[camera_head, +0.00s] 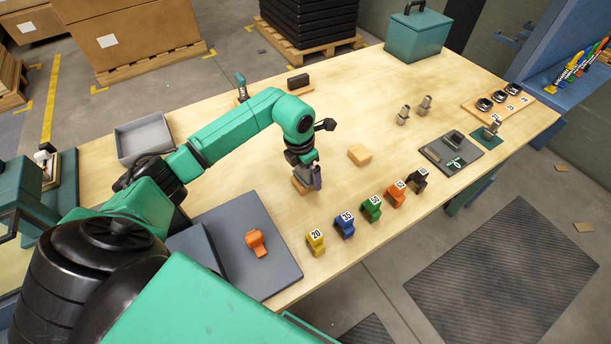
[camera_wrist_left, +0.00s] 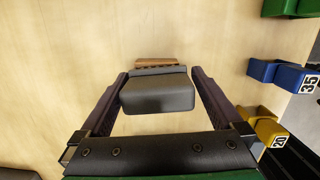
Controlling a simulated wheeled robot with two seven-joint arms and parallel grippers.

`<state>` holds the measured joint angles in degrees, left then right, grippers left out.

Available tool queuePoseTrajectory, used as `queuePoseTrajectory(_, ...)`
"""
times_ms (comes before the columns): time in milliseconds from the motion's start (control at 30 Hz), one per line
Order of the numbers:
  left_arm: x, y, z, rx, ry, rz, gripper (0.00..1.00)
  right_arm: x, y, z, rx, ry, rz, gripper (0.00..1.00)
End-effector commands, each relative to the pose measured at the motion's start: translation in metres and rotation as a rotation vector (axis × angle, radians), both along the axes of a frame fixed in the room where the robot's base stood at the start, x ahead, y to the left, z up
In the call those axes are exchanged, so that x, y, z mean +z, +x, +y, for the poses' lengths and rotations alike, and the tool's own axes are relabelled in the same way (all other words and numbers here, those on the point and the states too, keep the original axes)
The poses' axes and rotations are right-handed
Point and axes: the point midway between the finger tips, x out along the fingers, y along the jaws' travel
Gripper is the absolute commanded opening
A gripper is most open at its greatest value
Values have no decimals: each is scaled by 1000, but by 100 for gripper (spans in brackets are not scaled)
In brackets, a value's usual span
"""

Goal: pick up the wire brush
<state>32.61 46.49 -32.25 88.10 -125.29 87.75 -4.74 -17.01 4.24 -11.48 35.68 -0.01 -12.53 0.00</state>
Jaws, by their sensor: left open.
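The thing I take for the wire brush is a dark block with a ridged tan-brown strip along its far edge; it lies between my left fingers in the left wrist view (camera_wrist_left: 157,93). In the head view only a tan part of it (camera_head: 299,187) shows beside the gripper. My left gripper (camera_head: 313,183) points down over it, and in the wrist view its open jaws (camera_wrist_left: 158,88) straddle the block with little room on each side. Bristles cannot be made out. The gripper hides most of the block in the head view. My right gripper is not in view.
Numbered yellow (camera_head: 315,242), blue (camera_head: 344,226), green (camera_head: 371,208), orange and black pieces line the front edge. A tan block (camera_head: 360,154) lies to the right. A grey mat (camera_head: 280,278) with an orange piece (camera_head: 256,243) is nearer me. A black block (camera_head: 298,82) sits at the back.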

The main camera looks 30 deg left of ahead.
Motion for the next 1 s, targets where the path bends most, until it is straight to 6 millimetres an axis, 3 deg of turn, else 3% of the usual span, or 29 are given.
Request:
queuePoseTrajectory(33,1,0,0,0,0,0,88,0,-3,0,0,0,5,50)
queuePoseTrajectory(200,1,0,0,0,0,0,28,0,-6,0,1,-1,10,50)
queuePoseTrajectory(467,3,0,0,0,0,-1,28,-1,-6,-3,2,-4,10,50)
queuePoseTrajectory(667,25,1,0,-1,0,-5,28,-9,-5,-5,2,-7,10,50)
queuePoseTrajectory(767,52,2,1,-1,1,-9,28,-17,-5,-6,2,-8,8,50)
queuePoseTrajectory(1000,144,1,0,0,-1,-9,28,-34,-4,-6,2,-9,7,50)
